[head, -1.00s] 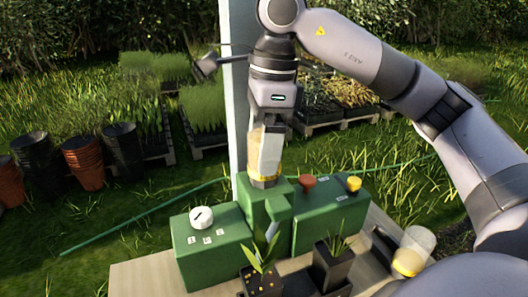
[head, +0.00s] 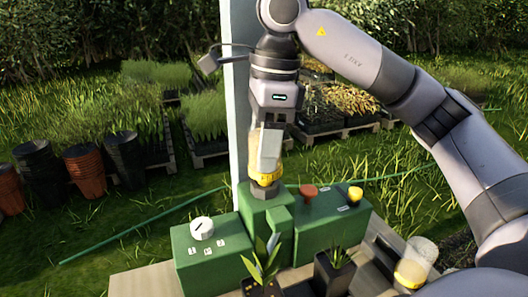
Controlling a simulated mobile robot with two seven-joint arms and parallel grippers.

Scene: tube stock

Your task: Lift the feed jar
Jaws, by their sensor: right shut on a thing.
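The feed jar (head: 265,180) is clear with a yellow band at its lower end. It stands upright over the dark collar on top of the green machine (head: 265,209). I cannot tell whether a small gap separates jar and collar. My right gripper (head: 268,152) points straight down and is shut on the jar, its fingers covering much of the clear wall. My left gripper is not in view.
A second clear jar with a yellow base (head: 413,265) stands at the right of the bench. A white dial (head: 202,228), red knob (head: 308,192) and yellow knob (head: 355,194) sit on the machine. Potted plants (head: 334,268) stand in front. A pale post (head: 238,110) rises behind.

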